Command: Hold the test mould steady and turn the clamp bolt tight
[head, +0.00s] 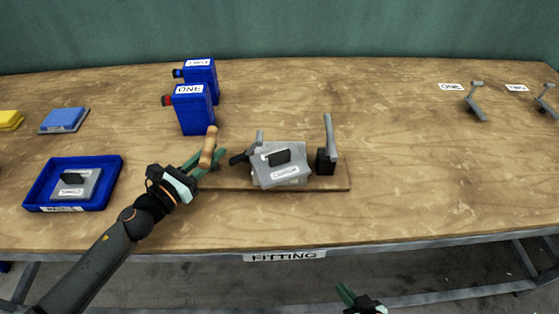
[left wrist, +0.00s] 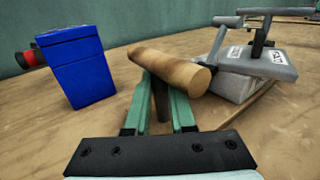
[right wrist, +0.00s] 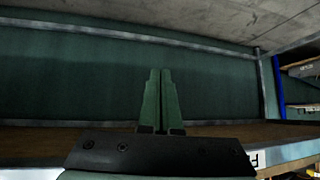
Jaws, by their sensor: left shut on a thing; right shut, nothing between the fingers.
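The grey test mould (head: 270,178), with a black handle and a white label on top, sits on a thin wooden board (head: 342,183). It also shows in the left wrist view (left wrist: 255,62). A grey lever (head: 329,137) stands upright on a black block at its right; a grey and black bar (head: 259,138) rises at its left. I cannot tell which is the clamp bolt. My left gripper (head: 204,162) is shut on the dark stem under a wooden handle (left wrist: 172,70), left of the mould and apart from it. My right gripper (head: 346,296) is shut and empty, in front of the table.
Blue containers labelled ONE (head: 194,112) and TWO (head: 204,68) stand behind my left gripper. A blue tray (head: 38,195) with a similar grey block is at left. Grey levers (head: 475,103) lie at far right. The table between mould and levers is clear. The front edge bears a FITTING label (head: 285,256).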

